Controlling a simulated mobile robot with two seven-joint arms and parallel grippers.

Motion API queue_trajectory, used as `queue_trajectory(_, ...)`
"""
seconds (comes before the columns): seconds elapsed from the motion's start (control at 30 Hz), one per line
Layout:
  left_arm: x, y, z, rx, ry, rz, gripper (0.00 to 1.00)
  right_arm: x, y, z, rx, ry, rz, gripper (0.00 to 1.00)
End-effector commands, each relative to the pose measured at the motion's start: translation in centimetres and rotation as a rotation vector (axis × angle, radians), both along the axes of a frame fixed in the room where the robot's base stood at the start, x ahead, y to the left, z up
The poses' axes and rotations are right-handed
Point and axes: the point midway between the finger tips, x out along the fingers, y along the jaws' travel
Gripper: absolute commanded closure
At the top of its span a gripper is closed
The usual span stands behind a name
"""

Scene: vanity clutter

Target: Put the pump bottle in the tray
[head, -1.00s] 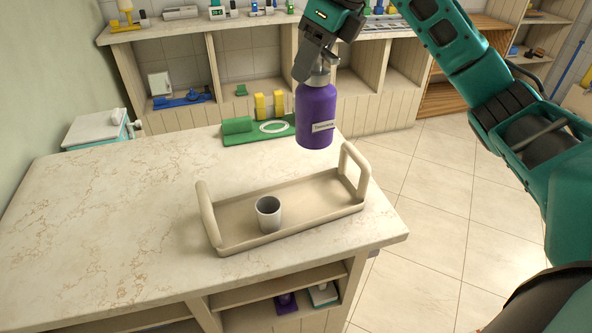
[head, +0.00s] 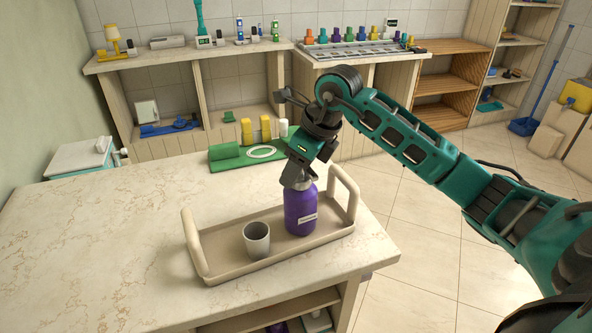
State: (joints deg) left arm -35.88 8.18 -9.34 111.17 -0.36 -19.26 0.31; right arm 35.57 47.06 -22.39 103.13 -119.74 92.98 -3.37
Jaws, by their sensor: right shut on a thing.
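The purple pump bottle (head: 300,212) with a pale label is upright inside the beige tray (head: 205,268), in its right half. My right gripper (head: 300,182) is shut on the top of the bottle from above and hides the pump head. Whether the bottle's base touches the tray floor I cannot tell for sure. The tray lies on the marble counter and has a raised handle at each end. My left gripper is not in view.
A grey cup (head: 257,240) stands in the tray, left of the bottle. A green mat (head: 240,160) with yellow blocks, a white ring and a green roll lies behind the tray. The counter's left part (head: 95,230) is clear.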

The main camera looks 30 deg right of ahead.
Motion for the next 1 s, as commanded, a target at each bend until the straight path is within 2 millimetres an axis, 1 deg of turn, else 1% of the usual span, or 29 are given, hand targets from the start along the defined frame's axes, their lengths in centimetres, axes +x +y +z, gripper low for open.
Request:
queue_trajectory(0.07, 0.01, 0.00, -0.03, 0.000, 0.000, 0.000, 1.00, 0.04, -0.03, -0.51, 0.001, -0.004, -0.001, 1.00)
queue_trajectory(0.27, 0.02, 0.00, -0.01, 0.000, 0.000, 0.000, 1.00, 0.08, -0.03, -0.46, 0.000, -0.006, 0.000, 1.00)
queue_trajectory(0.4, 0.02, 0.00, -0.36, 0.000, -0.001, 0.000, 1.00, 0.07, -0.03, -0.87, -0.001, -0.005, 0.000, 1.00)
queue_trajectory(0.43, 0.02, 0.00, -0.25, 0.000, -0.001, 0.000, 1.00, 0.00, -0.01, -0.88, -0.001, -0.002, 0.001, 0.50)
queue_trajectory(0.67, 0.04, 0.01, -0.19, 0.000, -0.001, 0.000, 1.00, 0.00, 0.00, -0.85, -0.001, -0.002, 0.001, 0.28)
queue_trajectory(0.87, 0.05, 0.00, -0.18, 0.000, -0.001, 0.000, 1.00, 0.00, 0.00, -0.84, -0.001, -0.002, 0.001, 0.28)
queue_trajectory(1.0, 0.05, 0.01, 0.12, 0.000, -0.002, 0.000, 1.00, -0.04, -0.07, -0.28, -0.001, -0.003, 0.000, 0.28)
